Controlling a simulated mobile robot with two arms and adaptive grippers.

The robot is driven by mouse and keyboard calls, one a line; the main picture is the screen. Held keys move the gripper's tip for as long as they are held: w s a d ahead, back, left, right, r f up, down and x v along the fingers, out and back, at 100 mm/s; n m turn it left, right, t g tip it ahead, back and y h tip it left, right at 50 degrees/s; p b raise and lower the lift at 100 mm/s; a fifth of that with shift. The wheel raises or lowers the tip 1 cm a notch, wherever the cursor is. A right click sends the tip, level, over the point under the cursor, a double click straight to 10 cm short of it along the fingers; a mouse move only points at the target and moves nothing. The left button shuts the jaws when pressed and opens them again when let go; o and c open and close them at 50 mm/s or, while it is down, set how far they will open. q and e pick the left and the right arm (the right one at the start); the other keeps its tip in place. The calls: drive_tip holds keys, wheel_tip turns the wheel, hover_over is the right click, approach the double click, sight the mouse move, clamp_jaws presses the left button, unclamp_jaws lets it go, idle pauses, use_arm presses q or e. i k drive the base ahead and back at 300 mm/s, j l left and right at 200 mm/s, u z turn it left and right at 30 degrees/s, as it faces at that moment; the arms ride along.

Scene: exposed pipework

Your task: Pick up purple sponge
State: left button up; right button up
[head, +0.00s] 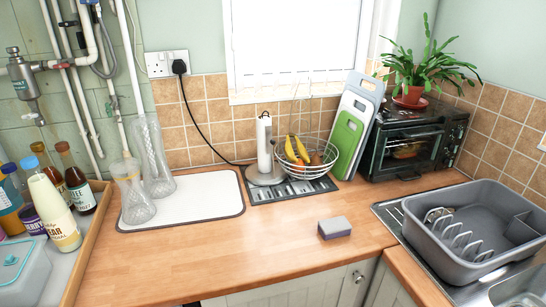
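The purple sponge (335,228) lies flat on the wooden worktop, close to its front edge and right of the middle of the head view. Neither of my grippers shows in the head view.
A white drying mat (190,212) with glass vases (152,155) lies to the left. Behind the sponge stand a fruit basket (308,155) and chopping boards (352,130). A grey dish rack (480,225) sits at the sink on the right. The worktop around the sponge is clear.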

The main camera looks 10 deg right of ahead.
sight(337, 227)
drive_tip(key=i+z, duration=0.15)
drive_tip(key=z, duration=1.05)
